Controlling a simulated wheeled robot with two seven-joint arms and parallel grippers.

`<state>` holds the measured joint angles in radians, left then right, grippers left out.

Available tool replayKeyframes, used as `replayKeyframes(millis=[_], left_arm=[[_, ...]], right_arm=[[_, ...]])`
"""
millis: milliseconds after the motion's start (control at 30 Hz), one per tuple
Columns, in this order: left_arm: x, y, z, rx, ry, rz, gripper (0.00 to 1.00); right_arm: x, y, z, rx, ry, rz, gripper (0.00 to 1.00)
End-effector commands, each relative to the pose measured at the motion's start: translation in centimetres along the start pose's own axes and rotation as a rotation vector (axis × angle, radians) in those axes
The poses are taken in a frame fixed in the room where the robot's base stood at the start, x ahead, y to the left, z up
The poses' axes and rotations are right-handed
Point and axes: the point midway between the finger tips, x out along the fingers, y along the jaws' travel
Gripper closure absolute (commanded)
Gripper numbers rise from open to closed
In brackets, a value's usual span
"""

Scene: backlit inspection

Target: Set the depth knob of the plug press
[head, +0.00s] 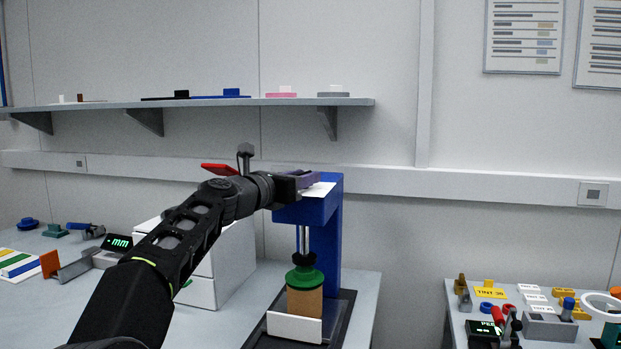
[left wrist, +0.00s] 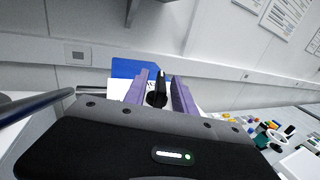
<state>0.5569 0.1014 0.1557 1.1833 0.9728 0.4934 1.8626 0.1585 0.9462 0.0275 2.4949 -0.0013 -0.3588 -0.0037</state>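The plug press (head: 330,230) is a blue upright frame on a dark base, with a white plate on top. Under its arm, a green disc (head: 304,279) sits over a tan cylinder (head: 305,303). My left gripper (head: 308,182) is at the top of the press, its purple fingers over the white plate. In the left wrist view, the black depth knob (left wrist: 157,94) with a white mark stands between the two fingers (left wrist: 160,86). The fingers are apart, one on each side of it, and a gap shows on the right. The head view hides the knob. My right gripper is out of view.
A white drawer box (head: 231,262) stands left of the press, behind my left arm. A wall shelf (head: 220,102) holds several flat pieces. A side table (head: 455,312) at the right carries several small parts. The bench front right of the press is narrow.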

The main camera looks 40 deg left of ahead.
Motion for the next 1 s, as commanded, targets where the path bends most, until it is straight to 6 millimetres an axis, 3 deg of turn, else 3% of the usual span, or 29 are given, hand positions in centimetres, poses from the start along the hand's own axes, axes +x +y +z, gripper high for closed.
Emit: replayKeyframes(millis=[167,567,1000], left_arm=[[-0.02,0.01,0.04,0.0,0.0,0.0,0.68],[-0.01,0.01,0.02,0.001,0.0,0.0,1.0],[0.0,0.01,0.01,0.0,0.0,0.0,1.0]], right_arm=[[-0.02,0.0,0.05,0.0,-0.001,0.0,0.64],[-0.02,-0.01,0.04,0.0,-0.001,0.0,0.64],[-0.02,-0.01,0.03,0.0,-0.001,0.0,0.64]])
